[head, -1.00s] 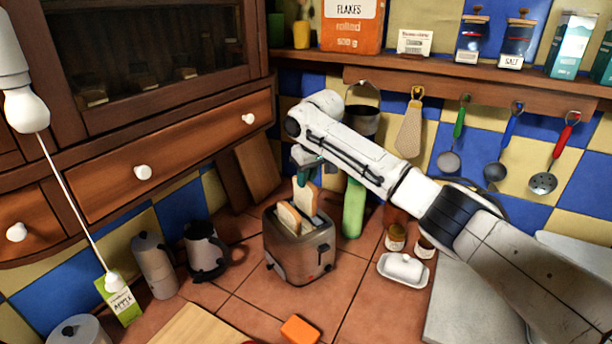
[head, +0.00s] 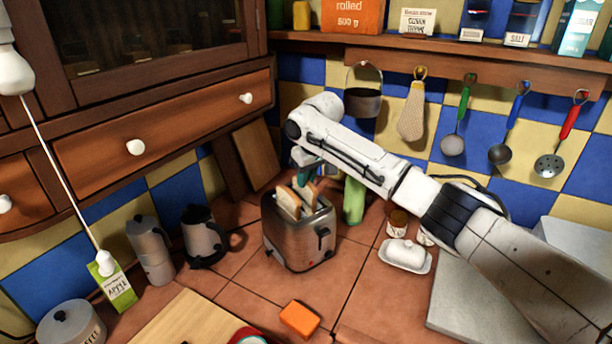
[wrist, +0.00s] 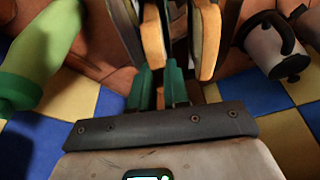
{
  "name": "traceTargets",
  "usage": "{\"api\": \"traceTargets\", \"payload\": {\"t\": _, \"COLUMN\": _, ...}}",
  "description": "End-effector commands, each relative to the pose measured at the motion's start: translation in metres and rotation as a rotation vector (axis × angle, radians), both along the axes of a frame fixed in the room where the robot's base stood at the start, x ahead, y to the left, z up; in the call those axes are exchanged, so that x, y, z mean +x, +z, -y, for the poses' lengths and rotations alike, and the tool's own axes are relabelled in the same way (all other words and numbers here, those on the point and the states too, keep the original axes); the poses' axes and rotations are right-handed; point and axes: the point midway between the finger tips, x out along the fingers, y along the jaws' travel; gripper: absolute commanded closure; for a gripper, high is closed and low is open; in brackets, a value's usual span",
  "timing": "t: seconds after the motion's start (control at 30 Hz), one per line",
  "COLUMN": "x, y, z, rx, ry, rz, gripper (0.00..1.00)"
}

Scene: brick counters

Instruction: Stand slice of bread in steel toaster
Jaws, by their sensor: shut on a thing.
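The steel toaster (head: 298,245) stands on the tiled counter. One slice of bread (head: 287,202) stands in its left slot. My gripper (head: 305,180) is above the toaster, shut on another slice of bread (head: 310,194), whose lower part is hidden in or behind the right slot. In the wrist view the held slice (wrist: 153,40) is between the green fingers, and the other slice (wrist: 206,42) stands apart to the right. How deep the held slice sits cannot be told exactly.
A green bottle (head: 353,200) stands close behind the toaster on the right. A dark kettle (head: 203,240) and a moka pot (head: 150,250) are to the left. A butter dish (head: 405,256) is to the right, an orange block (head: 299,319) in front.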

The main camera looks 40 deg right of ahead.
Motion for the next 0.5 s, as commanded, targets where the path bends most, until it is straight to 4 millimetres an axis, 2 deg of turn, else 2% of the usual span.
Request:
{"api": "traceTargets", "payload": {"t": 0.23, "x": 0.0001, "y": -0.0001, "z": -0.0001, "rx": 0.000, "ry": 0.000, "rz": 0.000, "gripper": 1.00}}
{"api": "traceTargets", "payload": {"t": 0.27, "x": 0.0001, "y": -0.0001, "z": -0.0001, "rx": 0.000, "ry": 0.000, "rz": 0.000, "gripper": 0.81}}
{"api": "traceTargets", "payload": {"t": 0.5, "x": 0.0001, "y": 0.0000, "z": -0.0002, "rx": 0.000, "ry": 0.000, "rz": 0.000, "gripper": 0.58}}
